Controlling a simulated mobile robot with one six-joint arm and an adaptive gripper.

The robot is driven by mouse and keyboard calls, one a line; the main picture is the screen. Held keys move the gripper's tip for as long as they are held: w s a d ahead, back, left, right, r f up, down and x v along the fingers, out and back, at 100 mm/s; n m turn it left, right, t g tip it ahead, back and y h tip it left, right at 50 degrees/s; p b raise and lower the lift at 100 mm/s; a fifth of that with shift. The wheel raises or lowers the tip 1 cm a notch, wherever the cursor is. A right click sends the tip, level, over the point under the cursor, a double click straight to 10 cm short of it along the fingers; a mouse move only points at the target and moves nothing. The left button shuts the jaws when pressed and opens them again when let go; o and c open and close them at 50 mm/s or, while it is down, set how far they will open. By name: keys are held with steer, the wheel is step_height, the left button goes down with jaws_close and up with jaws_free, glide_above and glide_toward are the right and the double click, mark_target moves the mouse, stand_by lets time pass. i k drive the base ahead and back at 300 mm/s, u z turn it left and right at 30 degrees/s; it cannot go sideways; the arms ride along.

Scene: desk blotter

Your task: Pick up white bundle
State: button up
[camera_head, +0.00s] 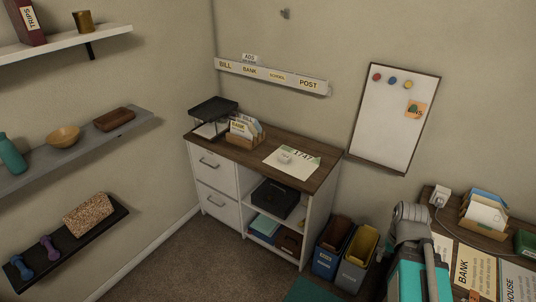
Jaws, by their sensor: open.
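A small white object (285,157), which looks like the white bundle, lies on a pale sheet marked 1747 (305,166). The sheet lies on the brown top of a white cabinet (229,216) against the back wall. The object is too small to make out in detail. Part of my arm, grey and teal, shows at the lower right, well apart from the cabinet top. I cannot make out my gripper in this view.
A black tray rack (213,108) and a card holder (246,140) stand left on the cabinet top. Two bins, blue (325,263) and grey (350,275), stand right of the cabinet. A desk at right holds envelopes (484,213) and a white plugged-in device (440,197).

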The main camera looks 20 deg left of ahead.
mark_target(283, 156)
steer(key=u, duration=0.25)
steer(key=i, duration=0.6)
steer(key=u, duration=0.95)
steer(key=i, duration=0.8)
steer(key=u, duration=0.45)
steer(key=k, duration=0.95)
steer(key=u, duration=0.15)
steer(key=i, duration=0.4)
